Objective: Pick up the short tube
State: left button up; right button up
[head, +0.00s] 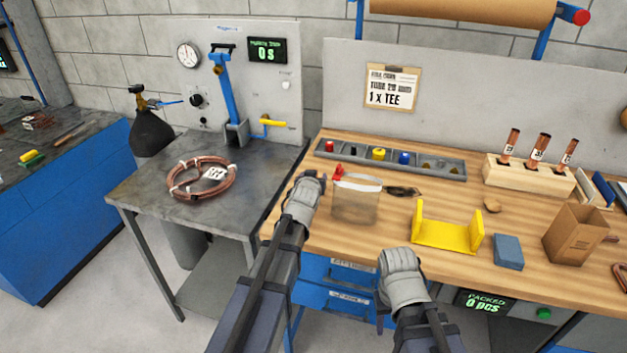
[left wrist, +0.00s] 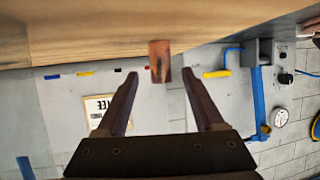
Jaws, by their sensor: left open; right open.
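My left gripper (head: 308,184) is over the left front part of the wooden bench; it also shows in the left wrist view (left wrist: 160,73) with its dark fingers wide apart. A short copper-coloured piece (left wrist: 160,60), which looks like the short tube, is between the fingertips in that view, with a gap on each side. It cannot be made out in the head view. Three labelled copper tubes (head: 509,147) stand tilted in a wooden block (head: 525,175) at the back right. My right gripper (head: 400,275) is open at the bench's front edge, with nothing visible in it.
A clear bag-like container (head: 355,205) is right of my left gripper. A yellow cradle (head: 447,235), blue block (head: 508,252) and brown box (head: 574,235) stand on the right. A grey parts tray (head: 440,168) lies behind. A copper coil (head: 185,190) lies on the left table.

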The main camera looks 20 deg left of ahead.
pick_arm(q)
jog(key=x, duration=0.3)
jog(key=shift+a+r+b, duration=0.1)
jog(key=shift+b, duration=0.3)
grip_shut()
